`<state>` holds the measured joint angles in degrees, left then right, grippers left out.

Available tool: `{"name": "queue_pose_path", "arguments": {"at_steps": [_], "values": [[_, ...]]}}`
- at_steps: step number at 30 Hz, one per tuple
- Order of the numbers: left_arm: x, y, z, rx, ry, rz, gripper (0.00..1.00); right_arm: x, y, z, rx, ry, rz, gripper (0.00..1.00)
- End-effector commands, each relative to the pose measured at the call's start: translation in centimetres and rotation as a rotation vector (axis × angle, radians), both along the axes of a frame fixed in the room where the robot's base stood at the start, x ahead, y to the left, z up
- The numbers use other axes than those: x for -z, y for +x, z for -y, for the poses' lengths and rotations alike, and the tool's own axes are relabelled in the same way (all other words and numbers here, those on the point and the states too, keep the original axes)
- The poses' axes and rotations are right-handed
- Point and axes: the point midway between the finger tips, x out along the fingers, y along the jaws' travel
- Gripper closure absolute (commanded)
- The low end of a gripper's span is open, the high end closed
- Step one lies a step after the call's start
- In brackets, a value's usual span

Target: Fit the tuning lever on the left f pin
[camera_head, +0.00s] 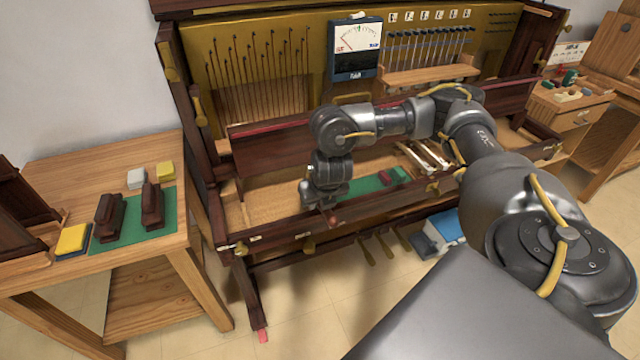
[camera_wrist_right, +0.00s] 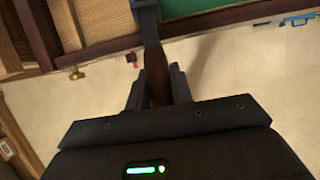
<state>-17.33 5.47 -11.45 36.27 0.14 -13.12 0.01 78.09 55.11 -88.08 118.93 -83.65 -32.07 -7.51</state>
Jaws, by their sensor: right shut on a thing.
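My right gripper (camera_head: 325,200) hangs low over the piano's open key bed, near its front rail. In the right wrist view its fingers (camera_wrist_right: 157,88) are shut on the dark brown wooden handle of the tuning lever (camera_wrist_right: 155,60). The lever's grey metal end (camera_wrist_right: 145,8) points away from the gripper and runs out of the top of the picture. In the head view the lever is mostly hidden by the gripper. Tuning pins with strings (camera_head: 260,62) stand on the gold plate, well above the gripper. I cannot tell which is the left f pin. My left gripper is out of view.
A meter (camera_head: 355,48) hangs on the plate beside a small wooden shelf (camera_head: 430,74). A green mat (camera_head: 365,186) lies in the key bed. A wooden side table (camera_head: 75,170) at the left holds dark blocks (camera_head: 108,217). My right arm covers much of the piano's right half.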

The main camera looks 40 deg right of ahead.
Motion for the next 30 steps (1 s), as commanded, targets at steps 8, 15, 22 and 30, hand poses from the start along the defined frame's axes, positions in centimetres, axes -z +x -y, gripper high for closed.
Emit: {"name": "queue_pose_path", "arguments": {"at_steps": [8,15,22,30], "values": [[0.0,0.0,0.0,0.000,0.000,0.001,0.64,-0.4,-0.1,-1.9,0.160,-0.006,0.007,1.00],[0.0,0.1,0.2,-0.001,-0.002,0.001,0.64,-1.0,-1.2,-5.4,0.597,-0.011,0.008,1.00],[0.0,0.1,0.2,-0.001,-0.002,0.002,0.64,-2.2,-3.5,-9.4,1.267,-0.004,0.006,1.00],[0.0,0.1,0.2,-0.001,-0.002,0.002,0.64,-5.1,-7.3,-13.3,2.178,-0.003,-0.010,1.00]]}}
